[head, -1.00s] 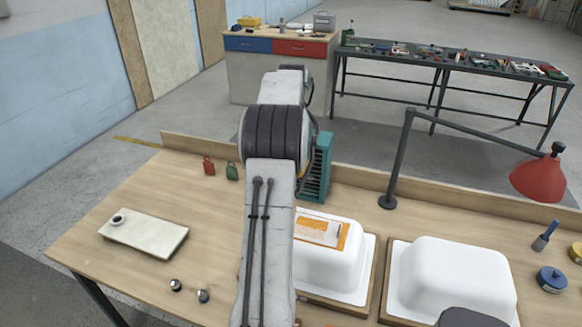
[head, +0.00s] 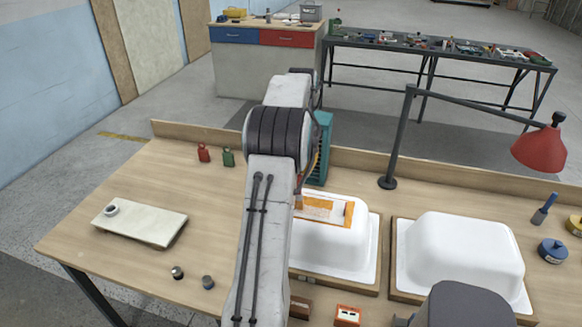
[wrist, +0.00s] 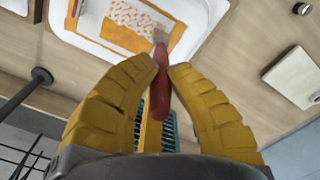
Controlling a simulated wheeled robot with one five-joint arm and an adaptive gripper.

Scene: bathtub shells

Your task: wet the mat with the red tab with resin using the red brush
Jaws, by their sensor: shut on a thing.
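My gripper (wrist: 163,67) is shut on the red brush (wrist: 160,100), its handle between the two yellow fingers. The brush head points away toward the mat (wrist: 135,22) on the left white tub shell; I cannot tell whether it touches. The mat is pale with orange patches and an orange border. In the head view the mat (head: 326,208) lies on top of the left white shell (head: 328,248), with orange over part of it and a pale area at its right. My arm hides the gripper and brush in that view. I cannot make out a red tab.
A second white shell (head: 460,258) stands to the right, bare on top. A red desk lamp (head: 541,148) reaches over the right side. A teal box (head: 319,150) stands behind the left shell. A pale slab (head: 140,222) lies on the left; the table between is mostly clear.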

